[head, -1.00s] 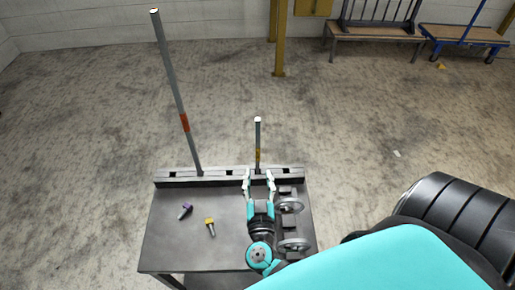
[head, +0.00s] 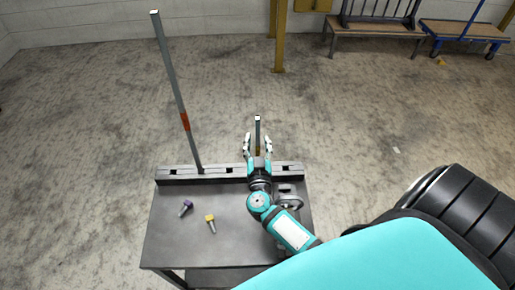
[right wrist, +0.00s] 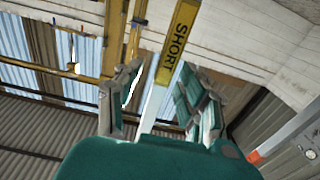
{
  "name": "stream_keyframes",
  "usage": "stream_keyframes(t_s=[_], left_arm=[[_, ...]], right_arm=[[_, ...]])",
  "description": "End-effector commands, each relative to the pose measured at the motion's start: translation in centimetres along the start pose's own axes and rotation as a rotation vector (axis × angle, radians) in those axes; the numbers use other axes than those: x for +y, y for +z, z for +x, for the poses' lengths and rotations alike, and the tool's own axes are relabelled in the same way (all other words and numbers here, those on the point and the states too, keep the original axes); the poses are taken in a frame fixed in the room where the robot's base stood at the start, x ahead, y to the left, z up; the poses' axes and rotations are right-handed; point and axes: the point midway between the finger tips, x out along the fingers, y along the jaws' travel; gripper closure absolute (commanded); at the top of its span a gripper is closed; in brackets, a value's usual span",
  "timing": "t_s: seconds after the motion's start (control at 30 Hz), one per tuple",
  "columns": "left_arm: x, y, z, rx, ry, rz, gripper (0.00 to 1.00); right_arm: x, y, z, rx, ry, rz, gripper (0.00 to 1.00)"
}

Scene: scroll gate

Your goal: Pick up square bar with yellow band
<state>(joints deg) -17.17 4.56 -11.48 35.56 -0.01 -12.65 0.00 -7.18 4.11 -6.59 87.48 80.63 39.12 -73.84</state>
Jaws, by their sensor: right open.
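The square bar with the yellow band (head: 257,130) stands upright in the slotted black rack (head: 225,173) at the table's far edge. In the right wrist view its yellow band (right wrist: 178,40) reads "SHORT". My right gripper (head: 258,140) is open, with one finger on each side of this bar. In the right wrist view the bar passes between the open fingers (right wrist: 160,95), and I see gaps beside it. The bar's lower end is hidden behind my gripper. My left gripper is not in view.
A taller bar with an orange-red band (head: 184,121) stands in the rack to the left. A grey round part (head: 290,202) is partly behind my right arm.

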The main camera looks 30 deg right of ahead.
Motion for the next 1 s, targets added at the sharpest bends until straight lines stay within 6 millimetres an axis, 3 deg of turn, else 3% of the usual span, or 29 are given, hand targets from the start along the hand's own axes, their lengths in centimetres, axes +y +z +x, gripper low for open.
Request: stream_keyframes(t_s=[0.13,0.43,1.0], left_arm=[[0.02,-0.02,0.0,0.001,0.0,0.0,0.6],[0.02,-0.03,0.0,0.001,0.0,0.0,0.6],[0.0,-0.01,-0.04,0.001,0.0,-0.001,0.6]], right_arm=[[0.0,0.04,-0.04,-0.001,0.0,0.0,0.6],[0.0,0.04,-0.07,-0.001,0.0,0.0,0.99],[-0.02,-0.18,-0.03,0.003,0.0,0.001,1.0]])
